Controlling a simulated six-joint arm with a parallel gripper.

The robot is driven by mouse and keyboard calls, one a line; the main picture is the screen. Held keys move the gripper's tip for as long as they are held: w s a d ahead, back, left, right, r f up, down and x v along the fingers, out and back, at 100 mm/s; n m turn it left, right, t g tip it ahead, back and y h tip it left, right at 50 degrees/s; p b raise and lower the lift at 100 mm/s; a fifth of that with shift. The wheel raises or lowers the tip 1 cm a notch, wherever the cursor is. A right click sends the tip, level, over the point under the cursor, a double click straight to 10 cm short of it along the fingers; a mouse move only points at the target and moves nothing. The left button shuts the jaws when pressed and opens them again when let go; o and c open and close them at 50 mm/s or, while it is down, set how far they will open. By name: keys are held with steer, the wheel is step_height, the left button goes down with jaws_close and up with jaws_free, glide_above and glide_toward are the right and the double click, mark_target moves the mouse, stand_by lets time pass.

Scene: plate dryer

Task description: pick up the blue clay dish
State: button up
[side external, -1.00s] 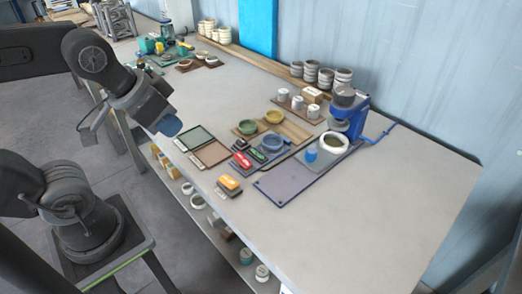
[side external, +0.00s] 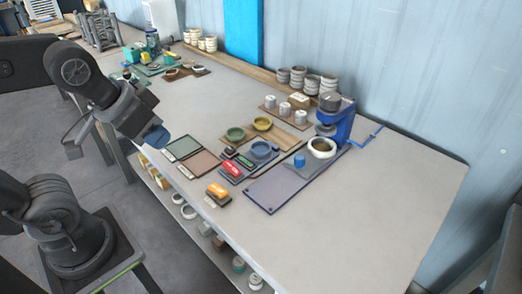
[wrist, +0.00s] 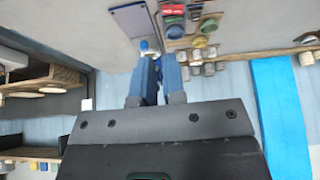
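The blue clay dish (side external: 262,151) sits on the bench in the side view, right of the green dish (side external: 235,134) and below the yellow dish (side external: 262,124). My gripper (side external: 156,138) is raised near the bench's front edge, left of the dishes and well apart from the blue one. Nothing is visibly held. In the wrist view the dishes are small and near the top.
Two flat pads (side external: 191,157) lie between my gripper and the dishes. An orange-topped block (side external: 218,191), a red block (side external: 232,169), a purple mat (side external: 276,188) and a blue press (side external: 338,120) stand nearby. The bench's right end is clear.

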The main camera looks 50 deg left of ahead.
steer(key=o, duration=1.5)
steer(key=m+g, duration=0.6)
steer(key=m, duration=0.7)
glide_above(262, 151)
step_height(262, 151, down, 6)
steer(key=f, duration=0.1)
step_height(262, 151, down, 8)
steer(key=shift+s+d+r, duration=0.1)
steer(key=shift+s+r, duration=0.05)
steer(key=shift+f, duration=2.55)
